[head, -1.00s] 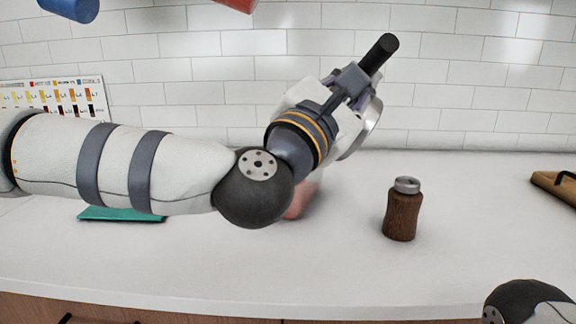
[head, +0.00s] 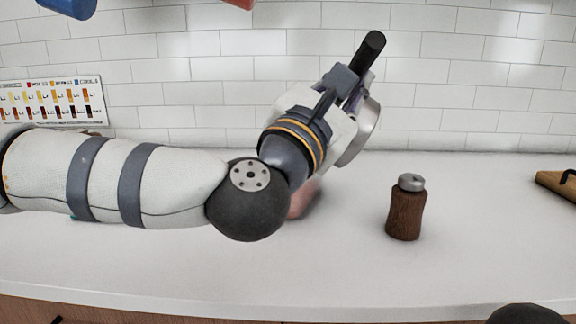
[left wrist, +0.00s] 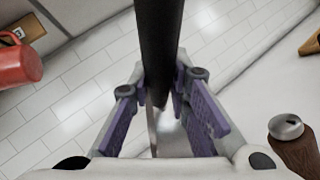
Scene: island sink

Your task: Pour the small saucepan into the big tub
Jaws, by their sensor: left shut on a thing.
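My left gripper (head: 340,88) is shut on the black handle (head: 368,54) of the small saucepan, above the counter. The saucepan's silvery metal body (head: 362,134) shows just right of the gripper, mostly hidden behind it. The handle points steeply up, so the pan is tilted; its contents cannot be seen. In the left wrist view the handle (left wrist: 158,45) runs between the purple finger pads. A pinkish, blurred thing (head: 304,201) stands on the counter below and behind my left wrist, mostly hidden; it may be the big tub.
A brown wooden shaker with a metal cap (head: 406,212) stands right of the saucepan. A wooden board (head: 557,185) lies at the far right. Blue (head: 70,6) and red (left wrist: 22,65) vessels are above. The front counter (head: 330,270) is clear.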

